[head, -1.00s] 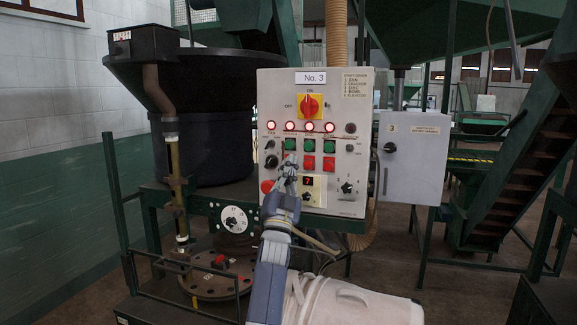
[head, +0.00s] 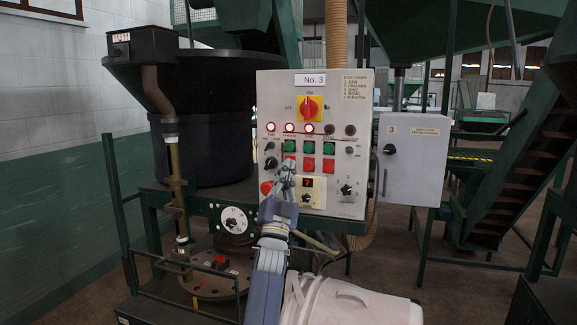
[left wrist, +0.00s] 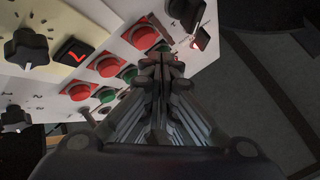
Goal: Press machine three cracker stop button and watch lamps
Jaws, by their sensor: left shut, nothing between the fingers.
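The grey control panel (head: 345,105) labelled No. 3 faces me. In its lamp row the left three lamps glow red, including the second lamp (head: 289,127) above the left button column; the fourth lamp (head: 329,129) and fifth lamp are dark. Green buttons (head: 309,147) sit above red buttons (head: 309,163). My left gripper (head: 288,166) is shut and empty in front of the left column, partly hiding its red button. In the left wrist view that red button (left wrist: 144,37) shows beside the fingertips (left wrist: 163,62); contact cannot be told. My right gripper is not in view.
Below the red buttons is a display (head: 308,184) and a black knob (head: 347,189). A red mushroom button (head: 266,188) is at the lower left. A grey box (head: 412,165) marked 3 stands right of the panel.

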